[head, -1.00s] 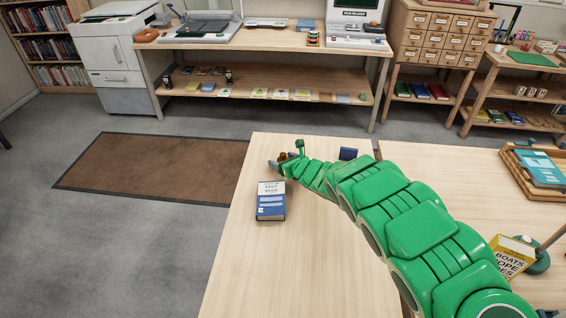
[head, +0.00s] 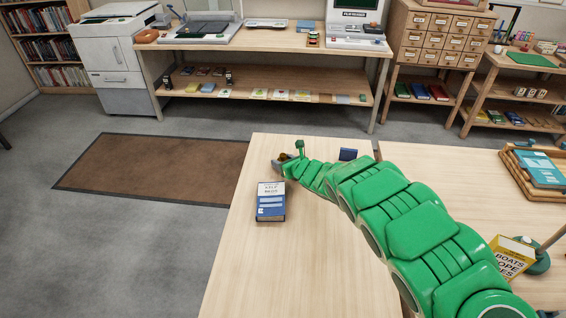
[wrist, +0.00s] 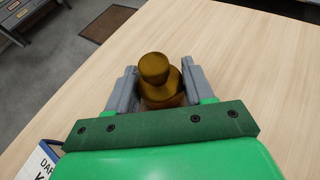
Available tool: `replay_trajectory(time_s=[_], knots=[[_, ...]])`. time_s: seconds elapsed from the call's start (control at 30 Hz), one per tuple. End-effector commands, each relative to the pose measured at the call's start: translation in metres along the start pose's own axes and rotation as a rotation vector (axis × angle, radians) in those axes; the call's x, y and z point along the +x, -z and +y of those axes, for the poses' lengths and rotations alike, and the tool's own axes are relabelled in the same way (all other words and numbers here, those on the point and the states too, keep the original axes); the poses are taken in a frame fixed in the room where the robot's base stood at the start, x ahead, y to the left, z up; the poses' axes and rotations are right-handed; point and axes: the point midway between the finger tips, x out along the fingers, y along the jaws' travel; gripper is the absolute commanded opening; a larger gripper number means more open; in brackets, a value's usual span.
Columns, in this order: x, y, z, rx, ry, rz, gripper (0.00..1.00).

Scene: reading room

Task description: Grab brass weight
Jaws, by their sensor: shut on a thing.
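The brass weight (wrist: 154,70) is a dark golden piece with a rounded knob on top. In the wrist view it stands between the two grey fingers of my gripper (wrist: 156,85), which are shut on it from both sides. Its lower part is hidden by the green gripper body. In the head view my gripper (head: 285,161) is at the far end of the light wooden table (head: 305,265), near its left edge. The weight is mostly hidden there. I cannot tell whether it touches the table.
A blue and white book (head: 271,201) lies on the table just in front of my gripper. A small dark blue object (head: 348,154) stands to the right of my wrist. The table's front middle is clear.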

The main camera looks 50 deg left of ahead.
Motion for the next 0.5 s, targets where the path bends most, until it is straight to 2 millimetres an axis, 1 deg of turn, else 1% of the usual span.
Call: replay_trajectory(time_s=[0.17, 0.33, 0.5], knots=[[-0.004, -0.011, -0.001, -0.002, 0.001, -0.003, 0.00], [-0.012, -0.032, -0.001, -0.005, 0.002, -0.005, 0.00], [-0.024, -0.036, 0.004, -0.002, 0.000, -0.002, 0.00]])
